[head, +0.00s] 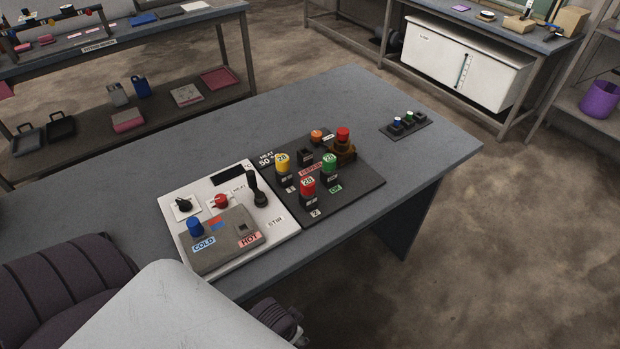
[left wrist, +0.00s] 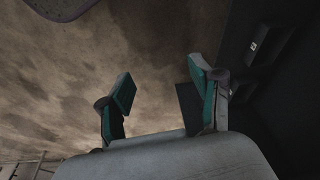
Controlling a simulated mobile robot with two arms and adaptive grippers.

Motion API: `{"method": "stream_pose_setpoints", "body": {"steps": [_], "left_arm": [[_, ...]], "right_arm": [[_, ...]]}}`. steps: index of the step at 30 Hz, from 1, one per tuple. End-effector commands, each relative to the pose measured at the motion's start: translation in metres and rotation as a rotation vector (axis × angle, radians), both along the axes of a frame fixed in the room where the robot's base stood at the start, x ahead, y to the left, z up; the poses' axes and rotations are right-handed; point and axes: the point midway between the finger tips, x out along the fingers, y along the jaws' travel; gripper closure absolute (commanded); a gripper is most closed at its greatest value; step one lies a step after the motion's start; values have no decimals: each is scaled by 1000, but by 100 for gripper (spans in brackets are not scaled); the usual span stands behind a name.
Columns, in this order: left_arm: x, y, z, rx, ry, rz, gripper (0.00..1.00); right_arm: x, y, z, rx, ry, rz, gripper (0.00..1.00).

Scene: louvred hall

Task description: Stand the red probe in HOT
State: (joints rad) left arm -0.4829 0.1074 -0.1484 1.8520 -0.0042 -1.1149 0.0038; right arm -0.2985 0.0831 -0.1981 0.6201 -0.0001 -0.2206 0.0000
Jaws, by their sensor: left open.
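A red-topped piece (head: 343,135), probably the red probe, stands upright in a brown holder (head: 341,154) at the far right of the dark board. The grey block (head: 221,242) has COLD and HOT labels. A blue-topped probe (head: 194,227) stands on its COLD side. The HOT socket (head: 243,229) shows as an empty square opening. My left gripper (left wrist: 161,70) is open and empty in the left wrist view, with floor beyond its fingers, and away from the probe. My right gripper is not in view.
The dark board (head: 350,193) holds yellow, green and red numbered cylinders. The white panel (head: 282,230) carries a red knob (head: 220,201) and a black lever (head: 254,184). A small strip (head: 412,130) lies to the right. The table's far part (head: 330,95) is clear.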

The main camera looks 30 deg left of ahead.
Motion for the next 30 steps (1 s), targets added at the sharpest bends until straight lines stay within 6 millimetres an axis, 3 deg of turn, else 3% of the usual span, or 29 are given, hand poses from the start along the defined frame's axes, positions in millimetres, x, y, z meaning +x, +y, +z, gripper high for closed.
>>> {"method": "stream_pose_setpoints", "body": {"steps": [1,6,11,19,23,26,29,30], "left_arm": [[3,0,26,-1,-13,1,35],[8,1,96,1,-44,7,35],[34,7,144,30,-158,25,35],[122,19,197,101,-516,52,35],[179,17,241,122,-778,26,35],[227,3,296,121,-1053,-49,35],[264,-30,365,84,-1362,-218,35],[272,-49,391,59,-1479,-325,35]], "right_arm": [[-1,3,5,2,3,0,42],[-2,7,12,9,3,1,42],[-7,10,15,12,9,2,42],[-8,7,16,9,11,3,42],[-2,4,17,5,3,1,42],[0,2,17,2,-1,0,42],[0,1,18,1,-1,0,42],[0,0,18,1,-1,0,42]]}}
